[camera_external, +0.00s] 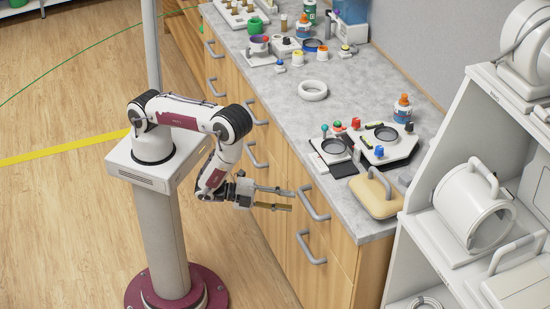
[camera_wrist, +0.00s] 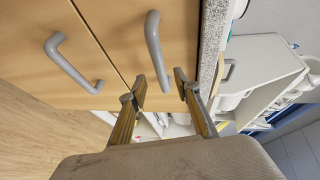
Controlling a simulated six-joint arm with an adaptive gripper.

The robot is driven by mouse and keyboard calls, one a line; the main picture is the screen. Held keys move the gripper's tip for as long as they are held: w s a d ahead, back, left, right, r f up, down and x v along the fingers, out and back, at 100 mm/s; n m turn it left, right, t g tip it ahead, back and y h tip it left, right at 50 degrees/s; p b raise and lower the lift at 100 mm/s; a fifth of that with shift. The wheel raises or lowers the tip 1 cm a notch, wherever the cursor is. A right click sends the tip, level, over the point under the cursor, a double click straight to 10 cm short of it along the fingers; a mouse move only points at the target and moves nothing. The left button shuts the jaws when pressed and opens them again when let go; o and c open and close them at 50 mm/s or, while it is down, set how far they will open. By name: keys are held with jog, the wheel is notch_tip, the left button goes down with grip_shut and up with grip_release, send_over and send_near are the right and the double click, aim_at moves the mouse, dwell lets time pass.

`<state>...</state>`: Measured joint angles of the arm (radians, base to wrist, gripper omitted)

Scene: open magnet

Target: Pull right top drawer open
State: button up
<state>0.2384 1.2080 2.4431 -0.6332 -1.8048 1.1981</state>
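The right top drawer sits just under the grey countertop at the right end of the wooden cabinet, and its front (camera_wrist: 178,22) looks flush, so the drawer appears shut. Its grey bar handle (camera_external: 313,205) also shows in the wrist view (camera_wrist: 154,45). My gripper (camera_external: 291,200) is open and empty, one finger above the other, just left of this handle in the external view. In the wrist view my gripper (camera_wrist: 160,84) has its fingertips on either side of one handle end. I cannot tell whether they touch it.
A lower drawer handle (camera_external: 311,248) sits below. The countertop (camera_external: 290,120) overhangs close to my upper finger. A tan padded block (camera_external: 375,196) and lab items stand on top. White shelving (camera_external: 440,240) is at the right.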

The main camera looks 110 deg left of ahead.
aim_at(304, 203)
jog(key=shift+x, duration=3.8)
grip_shut()
